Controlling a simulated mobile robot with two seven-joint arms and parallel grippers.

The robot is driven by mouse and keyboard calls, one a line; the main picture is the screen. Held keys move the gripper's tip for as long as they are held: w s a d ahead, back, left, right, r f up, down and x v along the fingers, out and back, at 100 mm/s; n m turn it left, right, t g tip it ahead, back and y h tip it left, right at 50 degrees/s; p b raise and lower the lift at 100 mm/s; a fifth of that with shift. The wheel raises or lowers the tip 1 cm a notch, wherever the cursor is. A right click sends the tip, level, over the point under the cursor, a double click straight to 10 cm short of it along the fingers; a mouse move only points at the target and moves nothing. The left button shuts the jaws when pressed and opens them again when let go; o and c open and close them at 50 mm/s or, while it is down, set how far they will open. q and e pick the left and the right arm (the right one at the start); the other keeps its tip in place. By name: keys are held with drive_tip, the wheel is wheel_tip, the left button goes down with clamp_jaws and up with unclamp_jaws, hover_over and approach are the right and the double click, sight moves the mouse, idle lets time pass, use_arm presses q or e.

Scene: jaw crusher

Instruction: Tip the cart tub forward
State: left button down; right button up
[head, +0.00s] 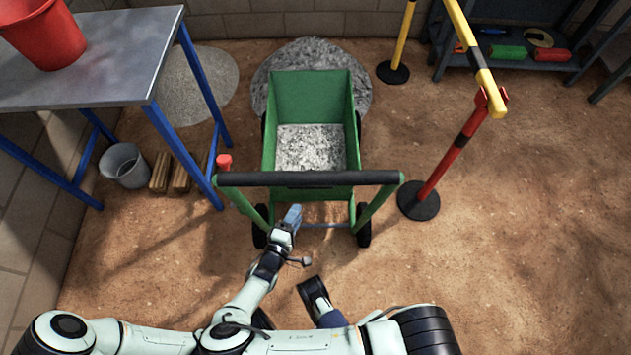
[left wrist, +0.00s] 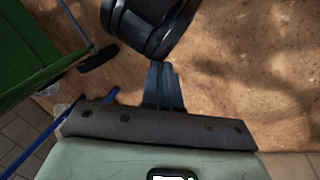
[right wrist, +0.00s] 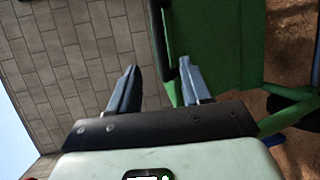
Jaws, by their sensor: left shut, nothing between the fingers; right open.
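The green cart tub (head: 312,97) stands level on its wheels in the head view, with grey gravel (head: 310,148) inside. Its black handle bar (head: 307,178) spans the near end, between green side arms. A red knob (head: 224,161) sits at the bar's left end. My right gripper (head: 292,214) is open just on the near side of the bar, left of its middle. In the right wrist view, the open fingers (right wrist: 160,85) have the dark bar showing ahead between them, with no visible grip. My left gripper (left wrist: 163,72) is shut and empty, away from the tub; in the head view I cannot clearly make it out.
A gravel heap (head: 335,55) lies beyond the tub. A metal table (head: 120,75) with a red bucket (head: 42,32) stands left. A red post (head: 455,155) with a yellow bar (head: 470,45) stands right. A grey bucket (head: 124,165) is under the table. Floor at lower right is clear.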

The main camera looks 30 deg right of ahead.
sight(310, 188)
use_arm(q)
drive_tip(key=shift+t+y, duration=0.4)
drive_tip(key=shift+t, duration=0.3)
drive_tip(key=w+f+b, duration=0.1)
drive_tip(key=w+a+f, duration=0.1)
drive_tip(key=w, duration=0.1)
drive_tip(key=w+a+f+b, duration=0.1)
drive_tip(key=shift+w+a+b, duration=0.15)
drive_tip(key=shift+a+b, duration=0.1)
drive_tip(key=shift+b, duration=0.1)
use_arm(e)
drive_tip(key=x, duration=1.3)
use_arm(q)
drive_tip(key=shift+r, duration=0.1)
use_arm(e)
drive_tip(key=shift+s, duration=0.1)
clamp_jaws()
